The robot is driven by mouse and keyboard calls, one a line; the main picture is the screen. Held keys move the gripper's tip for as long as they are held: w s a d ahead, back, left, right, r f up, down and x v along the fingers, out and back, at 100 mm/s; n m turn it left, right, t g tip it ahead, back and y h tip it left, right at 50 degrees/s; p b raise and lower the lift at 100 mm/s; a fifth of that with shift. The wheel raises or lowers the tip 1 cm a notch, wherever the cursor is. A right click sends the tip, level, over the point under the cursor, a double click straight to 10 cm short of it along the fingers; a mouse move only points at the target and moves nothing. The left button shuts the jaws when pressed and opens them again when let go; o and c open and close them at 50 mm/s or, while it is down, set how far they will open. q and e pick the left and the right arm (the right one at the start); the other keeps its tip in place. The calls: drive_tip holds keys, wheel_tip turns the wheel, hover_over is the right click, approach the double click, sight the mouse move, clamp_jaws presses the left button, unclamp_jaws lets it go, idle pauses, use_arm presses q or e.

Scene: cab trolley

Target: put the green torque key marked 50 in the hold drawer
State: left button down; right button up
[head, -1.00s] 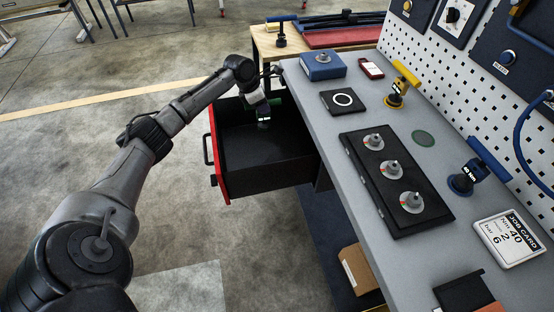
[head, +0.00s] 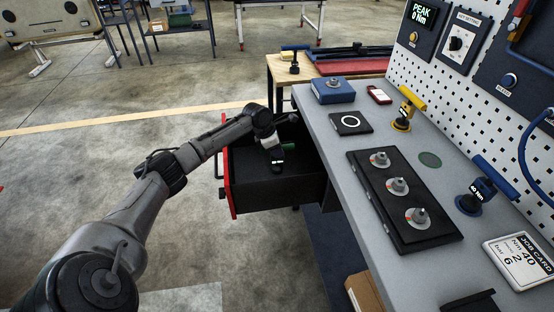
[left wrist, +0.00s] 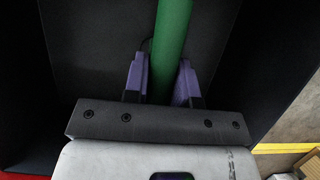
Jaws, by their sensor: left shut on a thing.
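The hold drawer (head: 249,189) is pulled open at the left side of the bench, with a red front and a dark interior. My left gripper (head: 278,166) reaches down into it over the red front. In the left wrist view my left gripper (left wrist: 160,84) is shut on a green bar, the green torque key (left wrist: 174,30), between its purple fingers. Dark drawer walls surround it. In the head view only a small bit of green (head: 288,146) shows beside the gripper; the 50 mark is hidden. I cannot tell whether the key touches the drawer floor. My right gripper is out of view.
On the grey bench (head: 325,130) stand a yellow key (head: 404,118), a blue key marked 40 (head: 470,203), a black socket tray (head: 375,210), a blue box (head: 334,96) and a job card (head: 520,258). A wooden table (head: 285,72) stands behind. A cardboard box (head: 364,294) sits below.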

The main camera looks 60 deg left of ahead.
use_arm(q)
wheel_tip(320, 180, down, 3)
drive_tip(key=shift+b, duration=0.6)
drive_tip(key=shift+f, duration=0.3)
drive_tip(key=c, duration=1)
unclamp_jaws()
drive_tip(key=shift+f, duration=0.15)
drive_tip(key=shift+c, duration=0.2)
drive_tip(key=shift+o, duration=0.6)
